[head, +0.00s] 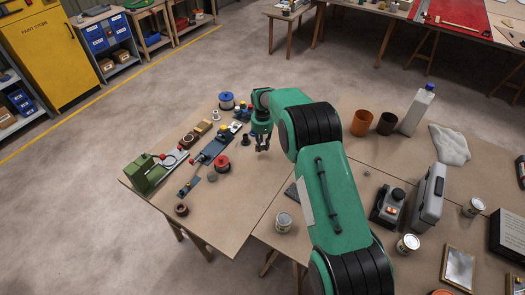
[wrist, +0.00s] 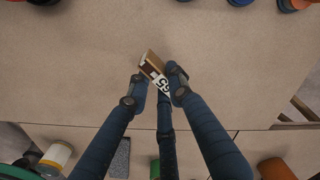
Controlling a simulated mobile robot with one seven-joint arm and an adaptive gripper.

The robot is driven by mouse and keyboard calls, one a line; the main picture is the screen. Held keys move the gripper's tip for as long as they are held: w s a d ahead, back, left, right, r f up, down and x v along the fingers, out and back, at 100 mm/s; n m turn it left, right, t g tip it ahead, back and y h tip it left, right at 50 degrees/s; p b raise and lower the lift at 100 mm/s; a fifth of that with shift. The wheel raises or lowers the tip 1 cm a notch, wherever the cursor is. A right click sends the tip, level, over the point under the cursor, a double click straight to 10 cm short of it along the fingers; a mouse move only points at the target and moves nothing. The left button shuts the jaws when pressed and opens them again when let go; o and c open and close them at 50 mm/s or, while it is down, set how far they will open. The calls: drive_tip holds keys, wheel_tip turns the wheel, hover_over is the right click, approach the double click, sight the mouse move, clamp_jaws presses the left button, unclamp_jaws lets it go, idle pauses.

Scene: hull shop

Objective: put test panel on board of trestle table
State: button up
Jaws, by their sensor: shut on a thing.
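The trestle table's brown board (head: 235,205) carries several tools and parts, with bare board between them and the seam to the right-hand table. My gripper (head: 261,147) is above this board near the seam. In the wrist view my gripper (wrist: 156,82) is shut on a small brown panel with a white label bearing dark digits, which I take as the test panel (wrist: 151,62). The panel is tilted between the fingertips, and bare board (wrist: 80,60) lies beneath and around it. The fingers hide part of the panel. I cannot make it out in the head view.
A red-topped spool (head: 222,163), a blue spool (head: 226,100) and a green machine (head: 150,172) stand on the board. Bare board lies front right.

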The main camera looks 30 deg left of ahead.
sight(263, 145)
drive_tip(key=shift+f, duration=1.75)
drive_tip(key=shift+f, duration=0.1)
drive_tip(key=o, duration=1)
wheel_tip(263, 145, up, 12)
drive_tip(key=shift+r+p, duration=0.15)
drive_tip(key=shift+p, duration=0.2)
